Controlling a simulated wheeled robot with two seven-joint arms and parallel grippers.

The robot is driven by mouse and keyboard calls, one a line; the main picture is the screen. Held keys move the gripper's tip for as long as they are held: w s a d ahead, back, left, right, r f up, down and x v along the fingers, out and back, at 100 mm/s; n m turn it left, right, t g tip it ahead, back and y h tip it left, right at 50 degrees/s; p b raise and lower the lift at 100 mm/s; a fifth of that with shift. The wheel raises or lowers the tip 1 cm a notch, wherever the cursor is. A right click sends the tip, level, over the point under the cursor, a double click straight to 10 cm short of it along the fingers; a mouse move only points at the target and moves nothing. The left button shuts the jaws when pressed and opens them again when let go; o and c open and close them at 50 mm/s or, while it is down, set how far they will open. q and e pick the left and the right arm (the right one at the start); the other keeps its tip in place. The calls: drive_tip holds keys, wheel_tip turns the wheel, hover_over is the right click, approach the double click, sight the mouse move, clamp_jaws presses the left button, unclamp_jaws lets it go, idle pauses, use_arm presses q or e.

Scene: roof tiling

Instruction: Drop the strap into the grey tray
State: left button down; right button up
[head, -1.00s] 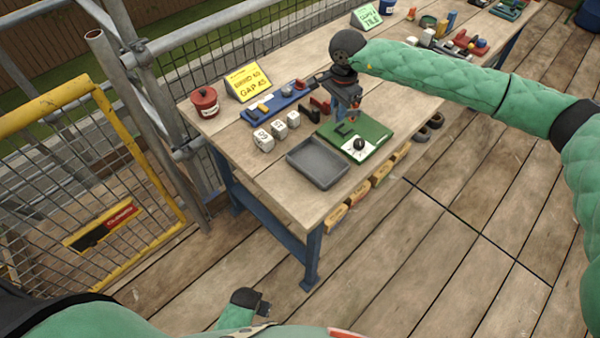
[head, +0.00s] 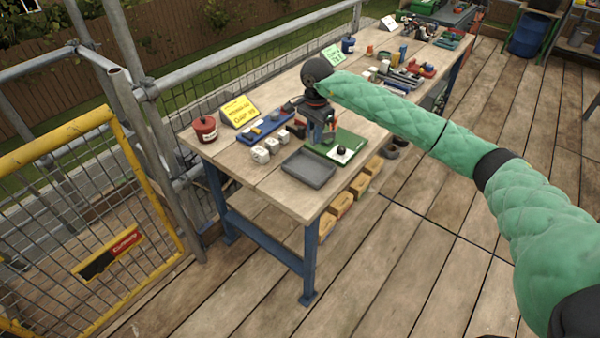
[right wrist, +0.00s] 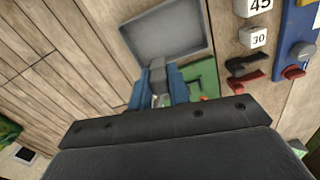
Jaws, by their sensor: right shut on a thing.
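The grey tray (head: 312,180) lies near the front corner of the table; it is shallow and looks empty. It also shows at the top of the right wrist view (right wrist: 190,25). My right gripper (head: 318,142) is above the left part of the green board, just behind the tray. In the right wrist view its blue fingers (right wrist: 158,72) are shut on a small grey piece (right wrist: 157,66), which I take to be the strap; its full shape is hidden. My left gripper is out of view.
The green board (head: 350,142) lies right of the tray. White numbered cubes (head: 261,154), a blue holder (head: 264,128), a red pot (head: 205,128) and a yellow sign (head: 239,111) stand left and behind. Yellow blocks (head: 342,204) sit below the tabletop.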

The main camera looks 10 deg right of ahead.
sight(314, 145)
drive_tip(key=shift+f, duration=0.6)
wheel_tip(314, 145, down, 4)
drive_tip(key=shift+r, duration=0.25)
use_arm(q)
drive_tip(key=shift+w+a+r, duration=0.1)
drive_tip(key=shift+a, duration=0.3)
use_arm(e)
drive_tip(key=shift+f, duration=0.55)
drive_tip(key=o, duration=0.9)
drive_tip(key=shift+r, duration=0.25)
use_arm(q)
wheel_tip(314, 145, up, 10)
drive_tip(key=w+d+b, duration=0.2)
drive_tip(key=b, duration=0.1)
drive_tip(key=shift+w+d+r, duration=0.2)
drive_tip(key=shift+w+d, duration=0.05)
use_arm(e)
wheel_tip(314, 145, up, 7)
drive_tip(key=shift+r, duration=0.15)
